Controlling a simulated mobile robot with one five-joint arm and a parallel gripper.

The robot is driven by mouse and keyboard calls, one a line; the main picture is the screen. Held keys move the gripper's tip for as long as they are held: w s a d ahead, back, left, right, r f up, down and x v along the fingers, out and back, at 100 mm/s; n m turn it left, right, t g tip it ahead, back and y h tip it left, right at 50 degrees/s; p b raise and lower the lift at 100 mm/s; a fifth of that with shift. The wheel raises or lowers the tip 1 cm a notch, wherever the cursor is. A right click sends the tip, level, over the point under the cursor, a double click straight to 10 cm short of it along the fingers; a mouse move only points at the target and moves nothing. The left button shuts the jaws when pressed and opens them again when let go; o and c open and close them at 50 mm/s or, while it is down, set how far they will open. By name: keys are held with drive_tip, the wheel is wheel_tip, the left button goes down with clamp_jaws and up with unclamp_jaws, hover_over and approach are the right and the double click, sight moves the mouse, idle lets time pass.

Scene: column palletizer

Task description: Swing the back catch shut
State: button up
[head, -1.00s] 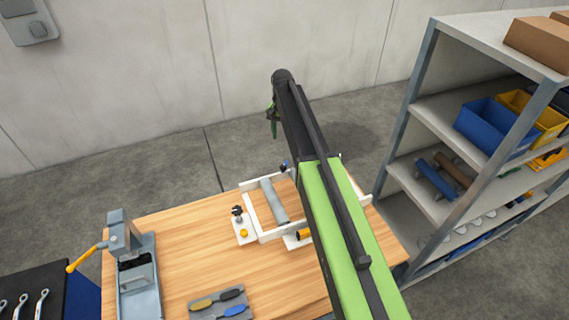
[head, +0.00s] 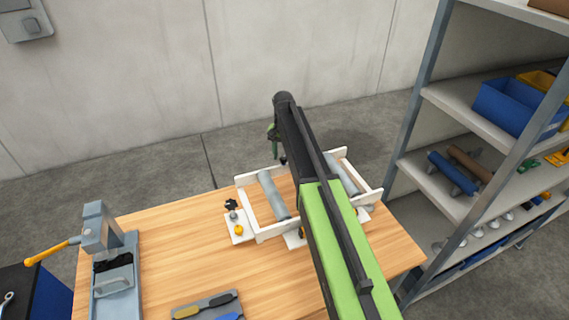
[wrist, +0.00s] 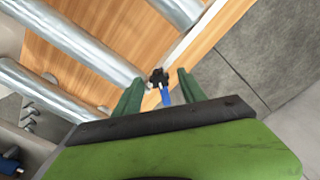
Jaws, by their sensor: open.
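A small catch with a blue lever (wrist: 166,96) and a black knob (wrist: 158,76) shows beside that rail, between the fingers of my gripper (wrist: 158,92). My gripper is open, one green finger on each side of the catch. I cannot tell whether a finger touches it. In the head view my gripper (head: 273,140) hangs by the frame's far edge, and the catch is barely visible there.
Left of the frame is a white plate (head: 237,238) with a black knob and a yellow button. A grey lever press (head: 112,270) and a tool tray (head: 207,306) are on the bench (head: 180,245). A shelf rack (head: 425,110) stands at right.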

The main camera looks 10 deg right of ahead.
drive_tip(key=shift+c, duration=0.5)
clamp_jaws()
drive_tip(key=shift+d, duration=0.1)
drive_tip(key=m, duration=0.4)
drive_tip(key=shift+m, duration=0.4)
drive_tip(key=m, duration=0.5)
drive_tip(key=shift+m, duration=0.3)
